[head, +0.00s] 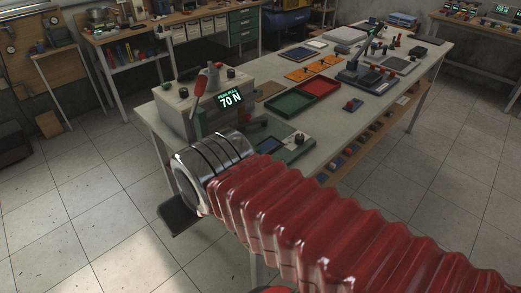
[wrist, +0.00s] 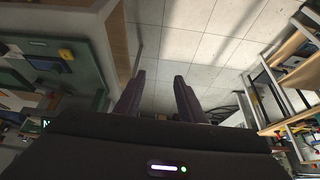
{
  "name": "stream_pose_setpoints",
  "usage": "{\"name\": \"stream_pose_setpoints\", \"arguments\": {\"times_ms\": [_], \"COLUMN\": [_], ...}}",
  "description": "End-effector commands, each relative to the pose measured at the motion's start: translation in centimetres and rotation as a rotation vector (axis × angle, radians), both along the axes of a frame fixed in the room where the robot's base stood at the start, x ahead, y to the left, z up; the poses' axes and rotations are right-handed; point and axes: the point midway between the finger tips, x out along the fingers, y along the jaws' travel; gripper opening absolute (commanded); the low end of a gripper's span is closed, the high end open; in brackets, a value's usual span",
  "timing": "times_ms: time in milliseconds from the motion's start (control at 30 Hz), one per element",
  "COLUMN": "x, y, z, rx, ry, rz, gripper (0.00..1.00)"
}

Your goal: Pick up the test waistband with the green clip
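I cannot make out a waistband or a green clip in either view. My gripper (wrist: 158,82) shows in the wrist view with its two dark fingers apart and only floor tiles between them. In the head view, my red ribbed arm hides the near part of the scene, and a dark part of my gripper (head: 180,214) shows beyond the silver cuff. It is off the near left end of the workbench (head: 340,120). A tester (head: 205,103) with a green "70 N" readout stands on that end of the bench.
A green tray (head: 289,103) and a red tray (head: 320,87) lie mid-bench, with orange boards (head: 299,74) behind. A small green-edged device (head: 292,148) sits near the front edge. Another bench (head: 165,38) stands along the back. Open tiled floor (head: 75,185) lies to the left.

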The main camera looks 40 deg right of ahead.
Motion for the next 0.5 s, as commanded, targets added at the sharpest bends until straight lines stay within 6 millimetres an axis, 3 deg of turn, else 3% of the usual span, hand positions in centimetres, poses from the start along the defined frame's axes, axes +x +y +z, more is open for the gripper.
{"name": "stream_pose_setpoints", "arguments": {"times_ms": [267, 500], "x": [0.2, 1.0], "y": [-1.0, -2.1], "z": [-1.5, -3.8], "rx": [0.116, 0.370], "ry": [0.065, 0.173], "rz": [-0.150, -0.458], "gripper": [0.36, 0.36]}}
